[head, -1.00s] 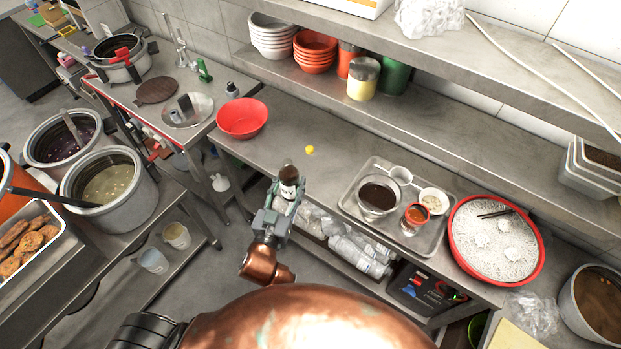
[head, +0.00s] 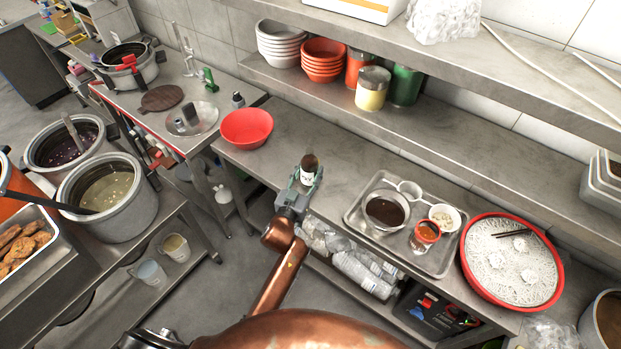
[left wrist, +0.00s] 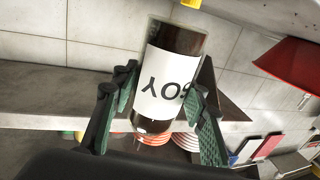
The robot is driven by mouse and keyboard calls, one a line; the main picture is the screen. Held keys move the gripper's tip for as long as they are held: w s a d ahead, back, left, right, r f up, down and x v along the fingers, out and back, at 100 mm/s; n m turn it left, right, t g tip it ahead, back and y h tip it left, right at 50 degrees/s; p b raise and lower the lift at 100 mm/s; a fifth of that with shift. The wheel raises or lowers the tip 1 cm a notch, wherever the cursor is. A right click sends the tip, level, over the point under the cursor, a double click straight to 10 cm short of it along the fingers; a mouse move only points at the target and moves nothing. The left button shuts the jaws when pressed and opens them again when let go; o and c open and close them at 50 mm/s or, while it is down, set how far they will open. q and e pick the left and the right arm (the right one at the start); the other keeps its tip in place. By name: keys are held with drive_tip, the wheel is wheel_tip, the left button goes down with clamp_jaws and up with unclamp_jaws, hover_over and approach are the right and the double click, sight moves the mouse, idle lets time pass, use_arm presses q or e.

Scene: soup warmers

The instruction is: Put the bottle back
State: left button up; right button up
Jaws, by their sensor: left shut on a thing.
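A dark bottle (head: 310,165) with a white label is held in my left gripper (head: 302,184), over the counter's front part. In the left wrist view the bottle (left wrist: 177,42) fills the middle, its label letters reading "SOY" upside down. The green-padded fingers of my left gripper (left wrist: 166,88) are on both sides of it. Whether the bottle touches the counter, I cannot tell. A small piece of a yellow thing (left wrist: 190,3) shows beyond the bottle. My right gripper is not in view.
A red bowl (head: 246,128) stands left on the counter (head: 345,160). A metal tray (head: 358,211) with several small containers is to the right, then a red-rimmed round tray (head: 472,275). The shelf (head: 440,132) behind holds stacked bowls (head: 279,44) and jars, including a yellow one (head: 371,92).

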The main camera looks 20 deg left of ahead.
sight(309, 177)
use_arm(q)
drive_tip(key=shift+w+f, duration=0.3)
drive_tip(key=shift+f, duration=0.1)
wheel_tip(309, 177, down, 4)
drive_tip(key=shift+w+a+r+b, duration=0.15)
drive_tip(key=shift+r+b, duration=0.1)
drive_tip(key=shift+b, duration=0.4)
drive_tip(key=shift+r, duration=0.1)
drive_tip(key=o, duration=1.4)
drive_tip(key=shift+c, duration=0.2)
drive_tip(key=s+p, duration=0.1)
drive_tip(key=s, duration=1.1)
drive_tip(key=shift+a, duration=0.45)
